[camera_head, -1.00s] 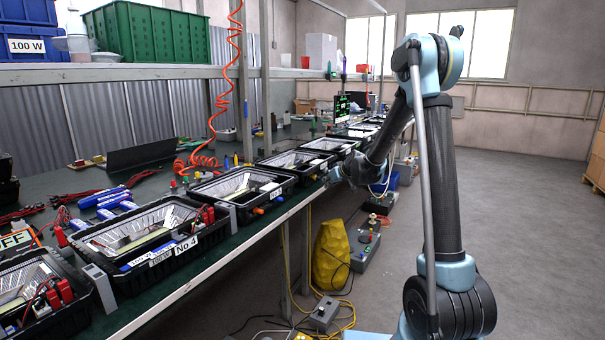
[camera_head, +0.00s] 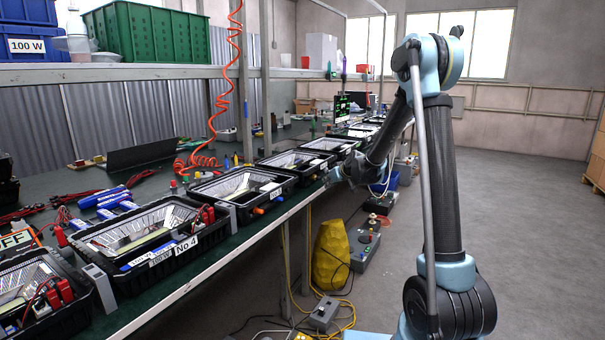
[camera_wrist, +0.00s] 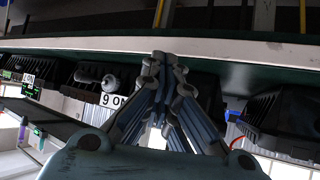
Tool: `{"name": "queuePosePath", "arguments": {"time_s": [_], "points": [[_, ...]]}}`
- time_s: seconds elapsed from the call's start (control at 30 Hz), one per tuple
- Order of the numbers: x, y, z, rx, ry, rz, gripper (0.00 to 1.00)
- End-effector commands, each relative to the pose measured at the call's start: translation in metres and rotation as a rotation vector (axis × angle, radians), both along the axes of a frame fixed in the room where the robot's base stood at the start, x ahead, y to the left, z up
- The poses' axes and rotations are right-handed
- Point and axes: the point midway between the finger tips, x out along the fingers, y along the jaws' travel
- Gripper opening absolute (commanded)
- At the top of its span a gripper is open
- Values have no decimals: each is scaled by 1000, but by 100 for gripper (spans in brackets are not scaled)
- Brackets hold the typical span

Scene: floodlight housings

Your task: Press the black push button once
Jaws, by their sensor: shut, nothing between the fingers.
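My gripper (camera_head: 332,177) is at the bench's front edge in the head view, beside the row of black floodlight housings. In the wrist view my gripper (camera_wrist: 160,60) is shut and empty, its fingertips together in front of the bench edge. That view is upside down. I cannot make out the black push button for certain in either view; it may be hidden by the fingers or too small to tell. A housing's label reading "No 6" (camera_wrist: 112,100) shows inverted just left of the fingers, beside a pale round part (camera_wrist: 110,83).
The bench (camera_head: 225,258) carries several open housings, including one labelled No 4 (camera_head: 186,245). A yellow bag (camera_head: 330,255), a grey control box (camera_head: 364,249) and a small grey box (camera_head: 324,313) with cables are on the floor below.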

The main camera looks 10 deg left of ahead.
Motion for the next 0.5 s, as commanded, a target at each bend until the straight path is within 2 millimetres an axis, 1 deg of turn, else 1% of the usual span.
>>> {"name": "queuePosePath", "arguments": {"time_s": [0.27,0.5], "points": [[0,0,0,0,0,0,0],[2,6,1,0,0,0,0]]}}
